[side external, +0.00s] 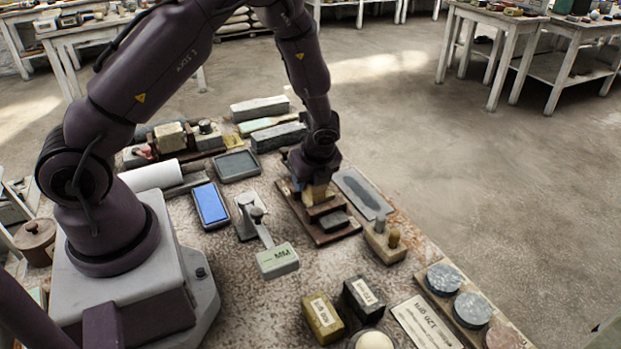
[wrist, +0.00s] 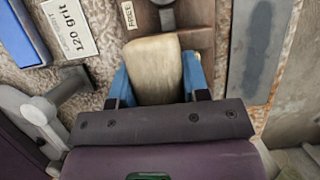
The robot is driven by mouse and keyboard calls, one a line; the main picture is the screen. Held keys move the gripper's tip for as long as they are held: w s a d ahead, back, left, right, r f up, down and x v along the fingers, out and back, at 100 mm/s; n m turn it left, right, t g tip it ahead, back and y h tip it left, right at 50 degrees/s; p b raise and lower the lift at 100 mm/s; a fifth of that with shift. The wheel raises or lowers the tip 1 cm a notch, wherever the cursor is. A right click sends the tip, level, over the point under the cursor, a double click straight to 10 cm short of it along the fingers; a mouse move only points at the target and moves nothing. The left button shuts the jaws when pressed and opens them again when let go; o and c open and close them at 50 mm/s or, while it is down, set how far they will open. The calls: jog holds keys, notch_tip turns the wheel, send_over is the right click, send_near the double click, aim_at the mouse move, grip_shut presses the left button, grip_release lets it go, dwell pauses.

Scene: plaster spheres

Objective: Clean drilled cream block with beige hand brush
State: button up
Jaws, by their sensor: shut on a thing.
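My gripper (wrist: 155,82), with blue fingers, is shut on a cream-beige blocky piece (wrist: 153,62). In the side view this piece (side external: 316,193) is low over a brown wooden stand (side external: 340,237). Whether it touches the stand is hidden, and I cannot tell if it is the drilled block or the brush. No drilled holes or bristles show on it. A tan block with an upright peg (side external: 385,243) stands right of the stand. Another cream block (side external: 170,137) sits at the back left. I cannot surely identify the brush or the drilled block among these.
A grey flat plate (side external: 362,190) lies right of the stand. A grey lever tool with a green-labelled box (side external: 277,260) is to its left, with a blue pad (side external: 210,205) beyond. Labelled blocks (side external: 323,318) and a cream sphere (side external: 374,340) are in front.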

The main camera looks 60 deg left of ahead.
aim_at(319, 192)
jog(key=shift+d, duration=2.2)
jog(key=shift+a, duration=0.1)
jog(key=shift+a, duration=2.1)
jog(key=shift+d, duration=0.15)
jog(key=shift+d, duration=2.05)
jog(key=shift+r, duration=0.1)
